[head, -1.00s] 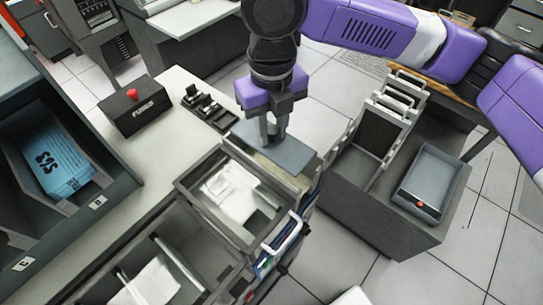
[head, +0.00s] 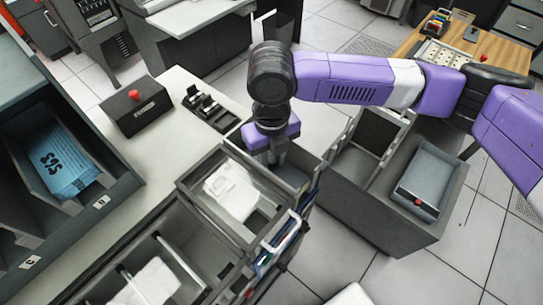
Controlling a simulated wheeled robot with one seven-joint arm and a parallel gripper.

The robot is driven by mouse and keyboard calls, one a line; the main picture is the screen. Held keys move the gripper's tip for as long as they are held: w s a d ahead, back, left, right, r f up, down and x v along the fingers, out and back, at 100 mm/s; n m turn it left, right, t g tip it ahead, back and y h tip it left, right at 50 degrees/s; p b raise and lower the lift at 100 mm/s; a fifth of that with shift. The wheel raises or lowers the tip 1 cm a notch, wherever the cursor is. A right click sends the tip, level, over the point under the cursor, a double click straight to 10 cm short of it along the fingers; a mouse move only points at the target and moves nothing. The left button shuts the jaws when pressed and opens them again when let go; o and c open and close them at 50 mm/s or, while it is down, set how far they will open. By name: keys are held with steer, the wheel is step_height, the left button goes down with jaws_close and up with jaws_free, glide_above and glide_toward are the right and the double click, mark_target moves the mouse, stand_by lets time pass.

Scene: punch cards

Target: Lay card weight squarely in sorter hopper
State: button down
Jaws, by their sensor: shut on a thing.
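My gripper (head: 275,158) points down over a narrow open-topped box, which looks like the sorter hopper (head: 313,168), at the end of the long grey machine. It is shut on the card weight (head: 292,177), a flat grey plate. The plate is down between the hopper walls. Only its right part shows; the gripper and the near frame hide the rest. I cannot tell whether the plate rests on anything or lies fully square.
An open bin with white cards (head: 232,190) adjoins the hopper on the near side. A control box with a red button (head: 136,106) and a black fixture (head: 208,108) stand on the counter. A grey cabinet with a tray (head: 429,181) is at right.

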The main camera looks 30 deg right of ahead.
mark_target(272, 160)
steer(key=shift+f+b, duration=0.3)
steer(key=shift+f, duration=0.1)
steer(key=shift+f, duration=0.1)
steer(key=c, duration=1.4)
jaws_free()
steer(key=shift+c, duration=0.2)
steer(key=shift+r+p, duration=0.45)
steer(key=shift+r, duration=0.2)
step_height(272, 160, up, 12)
steer(key=b, duration=0.2)
steer(key=shift+s+f, duration=0.15)
